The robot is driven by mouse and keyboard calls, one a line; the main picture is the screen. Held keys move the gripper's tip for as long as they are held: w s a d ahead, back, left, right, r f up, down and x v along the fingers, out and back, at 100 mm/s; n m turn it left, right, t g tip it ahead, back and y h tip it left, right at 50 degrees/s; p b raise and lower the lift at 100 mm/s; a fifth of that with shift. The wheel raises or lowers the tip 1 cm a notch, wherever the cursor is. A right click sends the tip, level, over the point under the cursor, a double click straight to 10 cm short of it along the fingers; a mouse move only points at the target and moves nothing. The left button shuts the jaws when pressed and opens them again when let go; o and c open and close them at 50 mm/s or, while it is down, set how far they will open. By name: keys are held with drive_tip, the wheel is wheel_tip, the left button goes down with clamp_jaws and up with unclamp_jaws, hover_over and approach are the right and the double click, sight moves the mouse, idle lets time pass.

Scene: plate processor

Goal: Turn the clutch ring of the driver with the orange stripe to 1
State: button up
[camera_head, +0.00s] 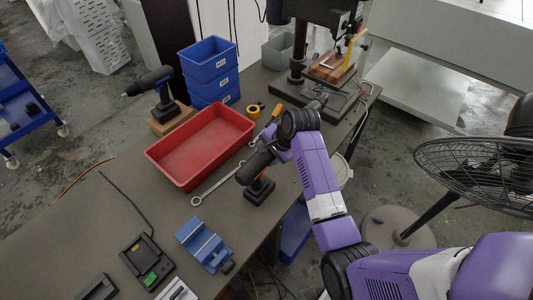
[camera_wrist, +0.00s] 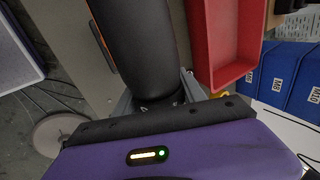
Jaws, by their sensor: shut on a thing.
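The driver with the orange stripe (camera_head: 256,172) stands on its battery near the bench's right edge, its dark body pointing toward my gripper. In the wrist view its black body (camera_wrist: 140,45) fills the upper middle, with the orange stripe (camera_wrist: 101,45) on its left side. My gripper (camera_head: 277,143) is at the driver's front end. Its fingers (camera_wrist: 155,100) stand on both sides of the dark clutch ring (camera_wrist: 160,103) and are shut on it. A small pale mark shows there, but I cannot read the ring's setting. The palm hides the driver's nose.
A red tray (camera_head: 190,178) and a wrench (camera_head: 212,187) lie left of the driver. A blue vise (camera_head: 203,243) and a charger (camera_head: 147,262) are in front. A drill press and a fan (camera_head: 480,170) flank my arm.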

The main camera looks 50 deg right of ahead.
drive_tip(key=shift+f, duration=0.1)
idle(0.3)
drive_tip(key=o, duration=1.4)
drive_tip(key=shift+c, duration=0.2)
drive_tip(key=b+v, duration=0.1)
drive_tip(key=v, duration=0.7)
